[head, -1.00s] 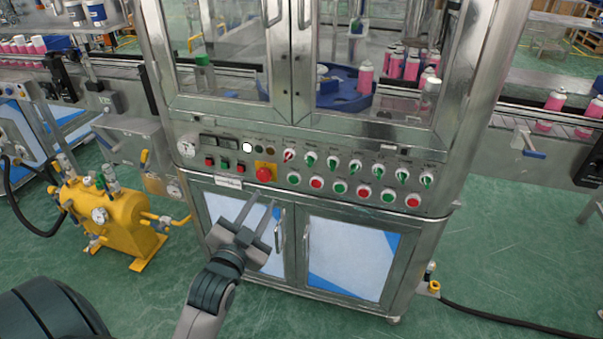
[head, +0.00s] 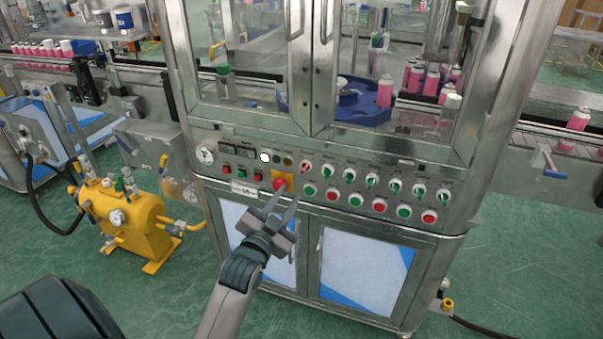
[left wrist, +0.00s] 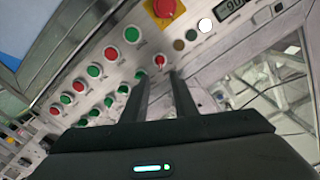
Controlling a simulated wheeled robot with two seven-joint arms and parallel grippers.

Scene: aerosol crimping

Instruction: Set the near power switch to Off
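The control panel (head: 330,185) of the steel machine cabinet carries a row of rotary switches. The leftmost in the row has a red handle (head: 305,167); the others have green handles (head: 350,174). No label is readable to confirm which is the power switch. In the left wrist view the red-handled switch (left wrist: 159,61) appears just beyond the gap between my fingertips. My left gripper (head: 285,194) is open and empty, in front of the panel and just below the red emergency button in the head view. It also shows in the left wrist view (left wrist: 162,74). My right gripper is not in view.
The red emergency button (head: 280,183) on its yellow plate is close to my left fingertips in the head view. Red and green push buttons (head: 356,200) line the panel. A yellow tank (head: 125,225) stands on the floor at left.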

